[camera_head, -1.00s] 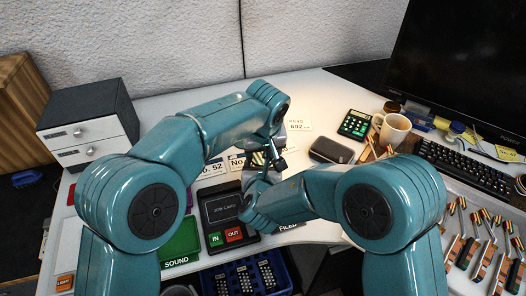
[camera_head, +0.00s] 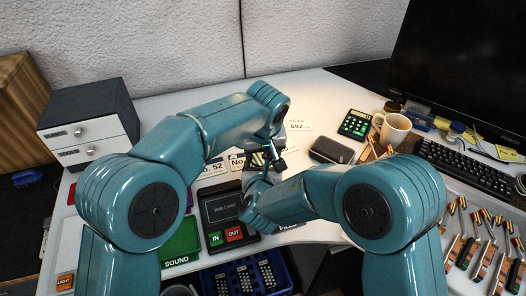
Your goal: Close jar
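My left gripper (camera_head: 274,158) hangs down over the middle of the desk, in front of the white number cards. My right gripper (camera_head: 256,182) is just below it in the picture, close to it, above the dark IN/OUT device. The two grippers and the arms overlap, so the finger gaps cannot be made out. Small dark and striped parts show between them, but I cannot tell what they belong to. No jar or lid can be clearly made out at the grippers; the area between them is largely hidden.
A beige mug (camera_head: 392,130), a green-keyed calculator (camera_head: 355,124) and a dark case (camera_head: 331,150) stand right of the grippers. A keyboard (camera_head: 466,167) and a tray of piano parts (camera_head: 480,240) lie farther right. A drawer box (camera_head: 88,128) stands left. A blue bin (camera_head: 243,277) is at the front.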

